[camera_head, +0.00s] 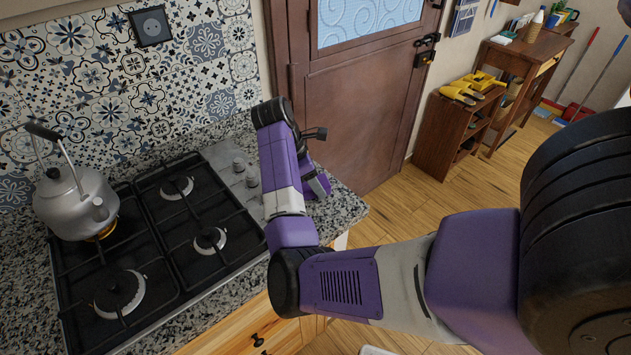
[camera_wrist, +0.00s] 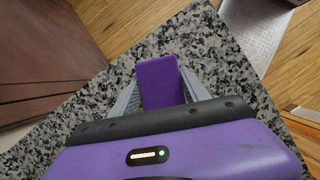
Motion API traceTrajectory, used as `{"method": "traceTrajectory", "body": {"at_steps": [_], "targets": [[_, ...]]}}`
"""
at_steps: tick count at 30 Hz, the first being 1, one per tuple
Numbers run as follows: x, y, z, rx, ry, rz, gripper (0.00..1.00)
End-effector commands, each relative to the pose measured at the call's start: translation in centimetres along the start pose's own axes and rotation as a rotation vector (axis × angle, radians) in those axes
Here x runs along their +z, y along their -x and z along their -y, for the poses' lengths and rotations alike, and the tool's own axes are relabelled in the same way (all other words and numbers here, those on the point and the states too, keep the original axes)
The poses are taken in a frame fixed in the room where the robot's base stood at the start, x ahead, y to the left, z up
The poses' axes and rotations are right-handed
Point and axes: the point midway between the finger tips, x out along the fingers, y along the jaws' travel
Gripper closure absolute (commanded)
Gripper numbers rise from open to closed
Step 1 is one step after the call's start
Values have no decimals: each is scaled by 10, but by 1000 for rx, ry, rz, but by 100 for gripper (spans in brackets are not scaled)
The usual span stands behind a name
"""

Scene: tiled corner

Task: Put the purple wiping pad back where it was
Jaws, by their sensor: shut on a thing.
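The purple wiping pad (camera_wrist: 160,82) is between the two grey fingers of my gripper (camera_wrist: 163,88) in the wrist view. The gripper is shut on it, and the pad sticks out past the fingers. Behind the pad is the speckled granite countertop (camera_wrist: 215,55), near its corner. I cannot tell whether the pad touches the stone. In the head view my arm reaches over the right end of the counter (camera_head: 347,208), beside the stove.
A gas stove (camera_head: 165,240) with a metal kettle (camera_head: 75,200) on it fills the counter to the left. A patterned tile wall (camera_head: 130,85) stands behind. A brown door (camera_head: 365,110) is beyond the counter's end. Wooden floor (camera_head: 430,205) lies open to the right.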

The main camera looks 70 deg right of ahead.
Motion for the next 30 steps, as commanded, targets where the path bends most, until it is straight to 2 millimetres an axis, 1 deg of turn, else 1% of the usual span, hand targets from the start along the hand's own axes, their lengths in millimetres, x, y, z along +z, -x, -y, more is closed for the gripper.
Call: {"method": "traceTrajectory", "body": {"at_steps": [3,4,6,7,16,20,23,26,30], "targets": [[0,-2,0,-1,1,1,79],[-1,-2,0,0,1,1,40],[-1,-2,0,0,0,0,27],[-1,-2,0,0,0,0,24],[0,-1,0,1,0,0,24],[0,7,-1,3,-1,0,24],[0,22,-1,4,-1,-1,24],[0,42,-1,4,-2,0,24],[0,74,-1,4,-1,-2,24]]}}
